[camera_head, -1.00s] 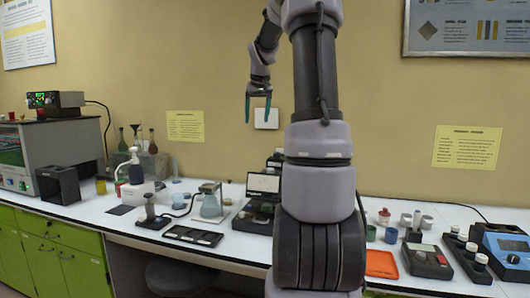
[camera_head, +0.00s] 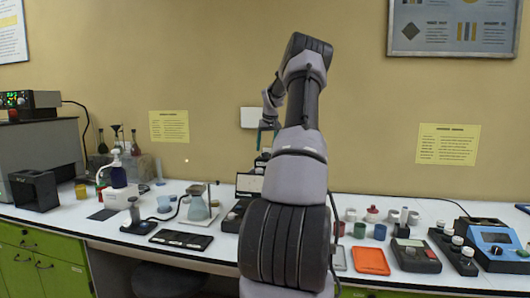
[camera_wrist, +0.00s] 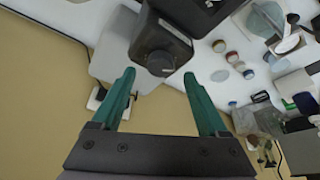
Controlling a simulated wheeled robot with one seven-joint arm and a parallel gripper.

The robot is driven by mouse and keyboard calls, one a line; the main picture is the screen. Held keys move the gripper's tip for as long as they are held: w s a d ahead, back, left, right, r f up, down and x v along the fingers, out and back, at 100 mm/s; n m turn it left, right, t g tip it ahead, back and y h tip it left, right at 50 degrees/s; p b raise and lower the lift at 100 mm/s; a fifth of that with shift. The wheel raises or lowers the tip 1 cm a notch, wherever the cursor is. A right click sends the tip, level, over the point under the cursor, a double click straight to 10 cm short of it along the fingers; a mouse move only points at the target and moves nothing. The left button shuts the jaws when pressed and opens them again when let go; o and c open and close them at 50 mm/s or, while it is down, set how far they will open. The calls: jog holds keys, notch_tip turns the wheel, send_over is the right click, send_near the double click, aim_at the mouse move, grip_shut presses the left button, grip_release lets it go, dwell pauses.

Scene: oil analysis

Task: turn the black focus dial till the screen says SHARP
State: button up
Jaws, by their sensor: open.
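A black round dial (camera_wrist: 160,62) sits on the end of a dark boxy instrument (camera_wrist: 148,35) in the wrist view. I take it to be the focus dial. My gripper (camera_wrist: 165,95) is open and empty, its two green fingers apart, with the dial beyond and between the fingertips, not touched. In the head view my gripper (camera_head: 269,133) hangs above the back of the bench, fingers down, near the wall. A small screen (camera_head: 249,184) stands on the bench below it, partly hidden by my arm. Its text is too small to read, and my arm hides the dial there.
A flask (camera_head: 198,208) on a stand and a black tray (camera_head: 181,240) lie left of the screen. An orange tray (camera_head: 370,260), small cups and meters stand on the right. A white wall plate (camera_head: 250,117) is close behind my gripper.

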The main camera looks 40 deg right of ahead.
aim_at(265, 155)
jog(key=shift+x, duration=1.6)
jog(key=shift+c, duration=0.4)
grip_shut()
jog(key=shift+a+m, duration=0.1)
jog(key=shift+m, duration=0.2)
jog(key=m+h, duration=0.1)
jog(key=m, duration=0.1)
jog(key=m+g, duration=0.1)
jog(key=m, duration=0.1)
jog(key=shift+w+a+r+m+h, duration=0.1)
jog(key=shift+w+a+m+h, duration=0.05)
jog(key=shift+m+h, duration=0.2)
jog(key=shift+m+g+h, duration=0.35)
jog(key=shift+m+g, duration=0.1)
jog(key=shift+m, duration=0.85)
jog(key=shift+m+g+h, duration=0.3)
jog(key=shift+m+g, duration=0.15)
jog(key=shift+m, duration=0.8)
